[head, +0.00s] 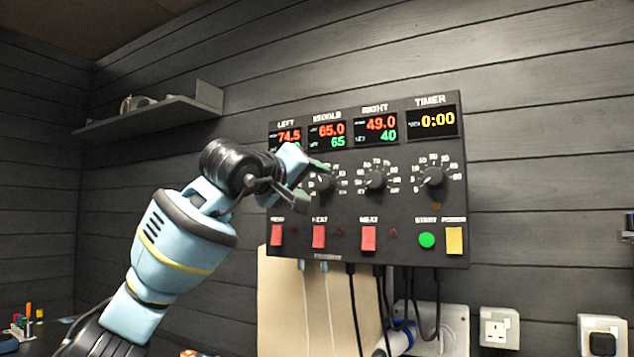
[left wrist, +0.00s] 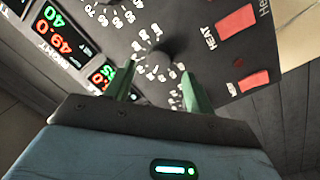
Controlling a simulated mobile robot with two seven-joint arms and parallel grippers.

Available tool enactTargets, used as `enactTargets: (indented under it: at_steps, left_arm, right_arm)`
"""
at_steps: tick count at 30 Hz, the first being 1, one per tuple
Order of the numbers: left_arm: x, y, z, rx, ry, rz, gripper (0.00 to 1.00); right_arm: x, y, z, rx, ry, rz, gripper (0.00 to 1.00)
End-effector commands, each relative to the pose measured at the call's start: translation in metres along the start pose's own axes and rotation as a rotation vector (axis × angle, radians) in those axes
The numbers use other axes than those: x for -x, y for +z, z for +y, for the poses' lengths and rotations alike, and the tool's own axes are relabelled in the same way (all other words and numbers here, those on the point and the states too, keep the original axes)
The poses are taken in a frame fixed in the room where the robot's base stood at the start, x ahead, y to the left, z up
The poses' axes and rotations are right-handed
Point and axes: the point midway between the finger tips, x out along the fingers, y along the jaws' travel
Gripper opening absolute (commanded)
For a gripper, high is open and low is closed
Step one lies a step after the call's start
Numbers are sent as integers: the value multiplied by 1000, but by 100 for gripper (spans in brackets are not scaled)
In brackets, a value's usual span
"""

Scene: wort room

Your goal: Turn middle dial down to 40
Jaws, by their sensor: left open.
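The middle dial (head: 322,182) is a black knob with a white number scale on the dark control panel (head: 400,160). The MIDDLE display (head: 327,135) above it reads 65.0 in red and 65 in green. My left gripper (head: 309,183) is open in front of the middle dial, with a green finger above and another below left of the knob. In the left wrist view the open green fingers (left wrist: 158,80) point at the knob (left wrist: 166,50), which shows between and just beyond the tips. I cannot tell whether they touch it. My right gripper is not in view.
The right dial (head: 375,180) and timer dial (head: 432,177) are to the right. The RIGHT display (head: 375,128) reads 49.0 and 40. Red switches (head: 318,236), a green button (head: 426,240) and a yellow switch (head: 454,240) line the panel bottom. Cables (head: 352,300) hang below. The left dial is hidden.

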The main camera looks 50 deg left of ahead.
Motion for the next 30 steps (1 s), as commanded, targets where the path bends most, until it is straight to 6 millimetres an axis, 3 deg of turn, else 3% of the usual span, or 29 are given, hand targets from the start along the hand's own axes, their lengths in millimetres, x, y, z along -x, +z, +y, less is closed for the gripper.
enactTargets:
  at_steps: [9, 19, 30]
  left_arm:
    - [-33, 0, 1, 0, 1, -1, 54]
    - [-36, 0, 0, 0, 1, 0, 54]
    - [-36, 0, 0, 1, 1, 0, 10]
  right_arm:
    - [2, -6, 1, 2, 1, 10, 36]
    - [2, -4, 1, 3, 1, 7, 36]
    - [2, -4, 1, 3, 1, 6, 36]
